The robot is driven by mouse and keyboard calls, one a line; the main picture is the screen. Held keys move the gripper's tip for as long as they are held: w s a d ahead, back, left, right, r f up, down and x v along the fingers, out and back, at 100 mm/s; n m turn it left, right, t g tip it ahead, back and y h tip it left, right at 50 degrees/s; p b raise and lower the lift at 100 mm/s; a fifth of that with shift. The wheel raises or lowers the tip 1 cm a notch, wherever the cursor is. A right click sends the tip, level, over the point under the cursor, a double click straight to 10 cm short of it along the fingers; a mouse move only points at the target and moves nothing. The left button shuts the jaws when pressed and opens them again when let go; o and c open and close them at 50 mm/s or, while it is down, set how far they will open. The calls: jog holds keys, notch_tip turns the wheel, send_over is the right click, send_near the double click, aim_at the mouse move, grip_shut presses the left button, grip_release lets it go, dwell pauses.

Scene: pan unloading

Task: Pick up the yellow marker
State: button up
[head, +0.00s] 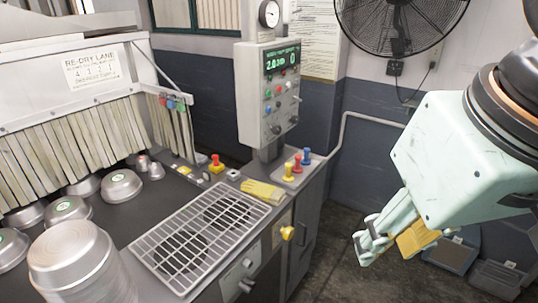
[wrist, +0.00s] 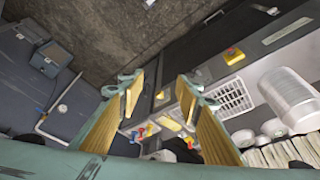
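The yellow marker (head: 288,173) stands upright on a small grey tray (head: 300,178) at the right end of the counter. A red marker (head: 297,163) and a blue marker (head: 306,157) stand in a row behind it. In the wrist view the small coloured markers show between my fingers, low in the picture, and are too small to make out well. My gripper (head: 390,243) hangs to the right of the counter, apart from the markers. In the wrist view my gripper (wrist: 160,84) is open, with nothing between its yellow-padded fingers.
Yellow gloves (head: 263,191) and a metal grate (head: 197,240) lie to the left. Stacked pans (head: 75,262) stand further left. Bins (head: 452,254) sit on the floor.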

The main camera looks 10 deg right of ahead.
dwell(0.3)
jog(key=p, duration=0.3)
send_over(289, 166)
jog(key=s, duration=0.4)
notch_tip(289, 166, down, 20)
jog(key=shift+d, duration=0.1)
jog(key=shift+x, duration=4.3)
jog(key=shift+w+t, duration=0.2)
jog(key=shift+t, duration=0.1)
